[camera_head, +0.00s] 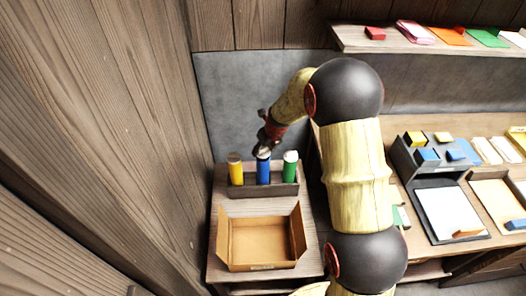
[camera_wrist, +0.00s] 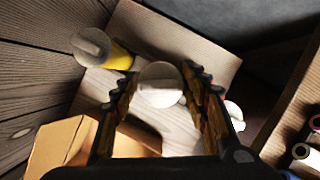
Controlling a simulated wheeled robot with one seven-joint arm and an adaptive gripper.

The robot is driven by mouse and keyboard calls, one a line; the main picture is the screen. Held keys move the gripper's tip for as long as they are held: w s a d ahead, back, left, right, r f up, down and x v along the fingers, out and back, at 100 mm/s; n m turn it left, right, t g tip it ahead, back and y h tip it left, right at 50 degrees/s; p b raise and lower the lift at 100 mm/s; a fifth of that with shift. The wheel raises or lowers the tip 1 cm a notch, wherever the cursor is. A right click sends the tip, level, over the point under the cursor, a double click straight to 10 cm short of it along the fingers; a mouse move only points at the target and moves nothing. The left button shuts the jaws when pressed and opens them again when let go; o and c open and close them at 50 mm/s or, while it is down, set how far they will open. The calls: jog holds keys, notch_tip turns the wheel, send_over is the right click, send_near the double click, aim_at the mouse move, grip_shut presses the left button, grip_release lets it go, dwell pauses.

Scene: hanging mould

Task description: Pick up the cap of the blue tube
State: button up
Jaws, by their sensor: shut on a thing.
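The blue tube (camera_head: 263,172) stands upright in the middle of a dark rack, between a yellow tube and a green tube. My gripper (camera_head: 266,147) is at the top of the blue tube in the head view. In the wrist view its two dark fingers are shut on a pale round cap (camera_wrist: 160,85), one finger on each side. The blue body does not show beneath the cap in the wrist view. I cannot tell whether the cap still sits on the tube.
The yellow tube (camera_head: 235,170) and green tube (camera_head: 290,167) stand close on either side, both with pale caps. An open cardboard box (camera_head: 264,225) lies in front of the rack (camera_head: 262,191). A wooden wall rises on the left. A worktable with trays is at right.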

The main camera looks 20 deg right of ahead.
jog(key=s+a+r+p, duration=0.2)
jog(key=s+r+p, duration=0.2)
jog(key=s+r, duration=0.6)
jog(key=s, duration=0.3)
jog(key=shift+s+a, duration=0.35)
jog(key=shift+s, duration=0.05)
